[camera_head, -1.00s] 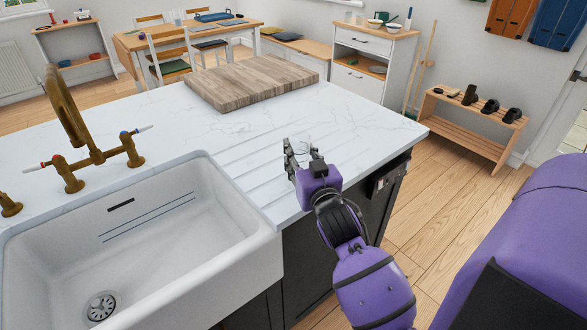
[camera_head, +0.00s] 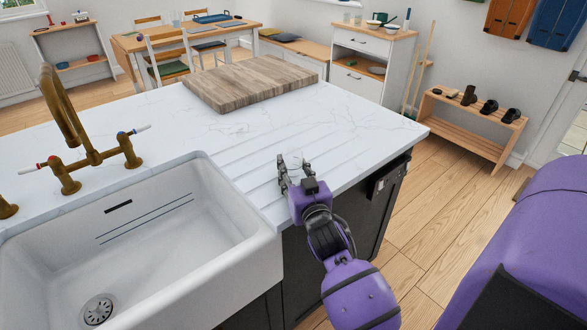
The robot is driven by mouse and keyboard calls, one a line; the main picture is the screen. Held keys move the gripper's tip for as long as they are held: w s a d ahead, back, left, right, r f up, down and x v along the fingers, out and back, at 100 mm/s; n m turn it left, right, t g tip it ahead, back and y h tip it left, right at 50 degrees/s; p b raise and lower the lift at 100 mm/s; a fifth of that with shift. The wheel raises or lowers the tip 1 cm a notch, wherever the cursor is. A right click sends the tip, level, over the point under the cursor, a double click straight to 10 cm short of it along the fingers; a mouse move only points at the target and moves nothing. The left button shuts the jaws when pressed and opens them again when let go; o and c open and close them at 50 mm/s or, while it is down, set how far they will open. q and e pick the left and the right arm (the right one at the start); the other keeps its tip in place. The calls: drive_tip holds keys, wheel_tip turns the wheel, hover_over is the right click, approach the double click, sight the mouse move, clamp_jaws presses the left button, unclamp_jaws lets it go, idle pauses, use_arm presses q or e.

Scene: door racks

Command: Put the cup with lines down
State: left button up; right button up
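My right gripper (camera_head: 293,172) is over the grooved draining part of the white countertop (camera_head: 330,130), to the right of the sink. A small, see-through cup (camera_head: 293,158) shows faintly between its fingers, and the gripper appears shut on it. Any lines on the cup are too small to make out. The cup's lower part is hidden by the gripper, so I cannot tell whether it touches the counter. My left gripper is not in view.
A white sink (camera_head: 150,240) with a brass tap (camera_head: 70,120) is at the left. A wooden board (camera_head: 250,82) lies at the back of the counter. The counter between board and gripper is clear. The counter's right edge is close to my gripper.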

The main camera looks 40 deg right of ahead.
drive_tip(key=o, duration=0.4)
drive_tip(key=shift+r, duration=0.35)
use_arm(q)
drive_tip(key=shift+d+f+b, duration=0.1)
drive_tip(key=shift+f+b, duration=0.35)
drive_tip(key=shift+b, duration=0.05)
use_arm(e)
drive_tip(key=v, duration=1.2)
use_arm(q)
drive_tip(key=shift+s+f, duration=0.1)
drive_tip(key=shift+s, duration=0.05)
